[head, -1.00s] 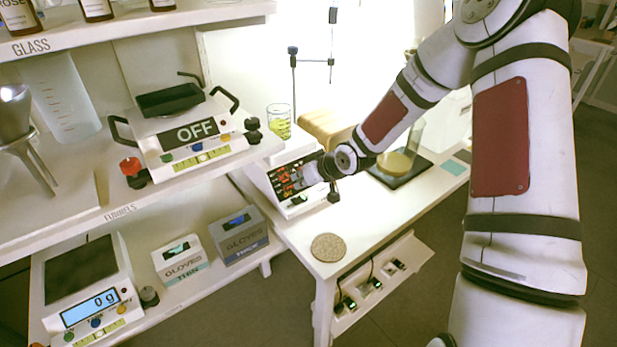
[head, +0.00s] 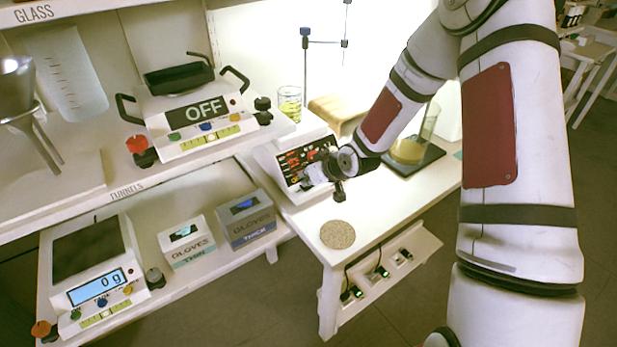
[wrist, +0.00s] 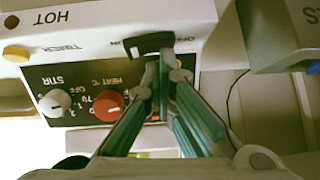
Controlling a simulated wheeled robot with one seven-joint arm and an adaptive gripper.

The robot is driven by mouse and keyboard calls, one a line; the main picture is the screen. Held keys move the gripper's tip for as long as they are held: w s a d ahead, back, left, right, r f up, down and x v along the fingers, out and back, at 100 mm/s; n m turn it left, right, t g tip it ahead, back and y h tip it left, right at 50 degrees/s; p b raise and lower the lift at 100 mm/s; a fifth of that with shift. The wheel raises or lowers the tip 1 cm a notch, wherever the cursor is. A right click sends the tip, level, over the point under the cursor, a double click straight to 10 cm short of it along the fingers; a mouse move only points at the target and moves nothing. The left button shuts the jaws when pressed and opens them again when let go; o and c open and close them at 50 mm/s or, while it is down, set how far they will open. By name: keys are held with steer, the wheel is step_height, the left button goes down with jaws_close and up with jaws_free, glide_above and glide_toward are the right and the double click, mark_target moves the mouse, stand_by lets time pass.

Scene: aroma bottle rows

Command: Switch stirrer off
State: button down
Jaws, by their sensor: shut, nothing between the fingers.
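The stirrer is a white unit with a black front panel (head: 293,160) on the white table in the head view. The wrist view shows its panel upside down, with a white STIR knob (wrist: 53,102), a red HEAT knob (wrist: 108,105) and a black switch (wrist: 150,43) by OFF and ON lettering. My gripper (wrist: 168,70) is shut and empty, its tips at the panel beside the black switch. I cannot tell whether they touch it. In the head view my gripper (head: 316,174) covers the panel's lower right part.
A shelf at left holds a scale reading OFF (head: 198,115). Below are a scale reading 0 g (head: 97,285) and two glove boxes (head: 187,242). A vessel of amber liquid (head: 408,151) stands on a dark pad behind my gripper. A round cork mat (head: 338,235) lies in front.

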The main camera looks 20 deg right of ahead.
steer(key=shift+d, duration=0.35)
steer(key=shift+w+d+p, duration=0.2)
steer(key=shift+d+p, duration=0.1)
steer(key=shift+d, duration=0.35)
